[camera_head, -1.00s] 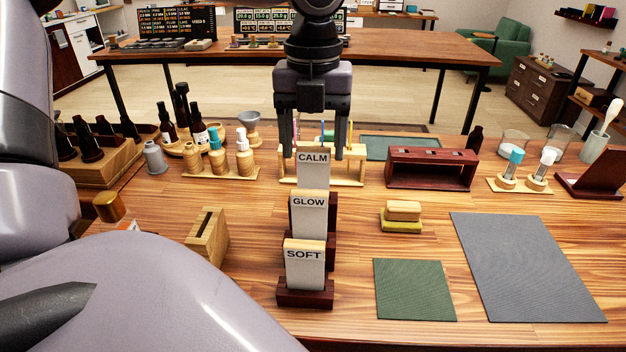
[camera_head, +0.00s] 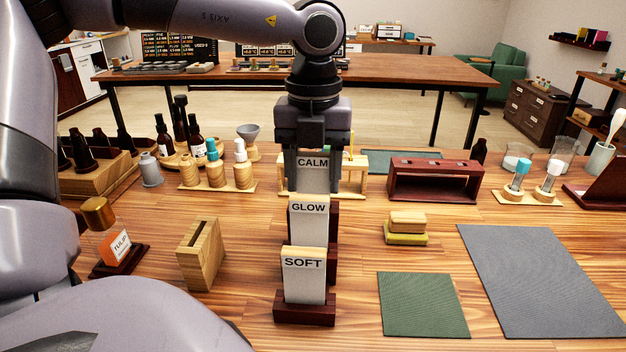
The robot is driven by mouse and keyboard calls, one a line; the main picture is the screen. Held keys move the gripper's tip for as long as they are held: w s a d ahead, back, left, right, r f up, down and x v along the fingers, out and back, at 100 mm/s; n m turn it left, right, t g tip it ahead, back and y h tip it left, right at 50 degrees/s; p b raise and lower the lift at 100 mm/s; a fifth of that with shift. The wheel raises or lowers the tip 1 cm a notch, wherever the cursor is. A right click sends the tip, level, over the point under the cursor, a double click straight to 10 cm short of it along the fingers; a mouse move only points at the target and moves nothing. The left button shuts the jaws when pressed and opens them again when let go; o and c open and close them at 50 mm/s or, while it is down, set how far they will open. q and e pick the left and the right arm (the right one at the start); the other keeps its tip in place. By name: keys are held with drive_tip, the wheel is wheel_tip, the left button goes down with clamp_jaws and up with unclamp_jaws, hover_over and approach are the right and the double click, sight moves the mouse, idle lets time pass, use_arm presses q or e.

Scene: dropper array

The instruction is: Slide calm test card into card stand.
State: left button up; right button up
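The calm test card (camera_head: 314,177), pale with a black CALM label, stands upright at the back of a row of three cards. The GLOW card (camera_head: 309,229) and the SOFT card (camera_head: 303,282) stand in front of it, each in a dark red holder. My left gripper (camera_head: 313,172) points down over the calm card with a finger at each side. I cannot tell whether the fingers press on it. The card's lower part is hidden by the GLOW card. A light wooden block with a slot (camera_head: 200,256), apparently the card stand, is empty at left. My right gripper is not in view.
A TULIP-labelled bottle (camera_head: 117,246) stands left of the slotted block. Wooden-bodied bottles (camera_head: 215,172) and a dark red rack (camera_head: 433,181) stand behind. Stacked yellow and tan blocks (camera_head: 406,228), a green mat (camera_head: 423,305) and a grey mat (camera_head: 540,280) lie at right.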

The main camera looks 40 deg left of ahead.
sight(313, 154)
use_arm(q)
drive_tip(key=shift+r+p, duration=1.85)
drive_tip(key=shift+r, duration=1.2)
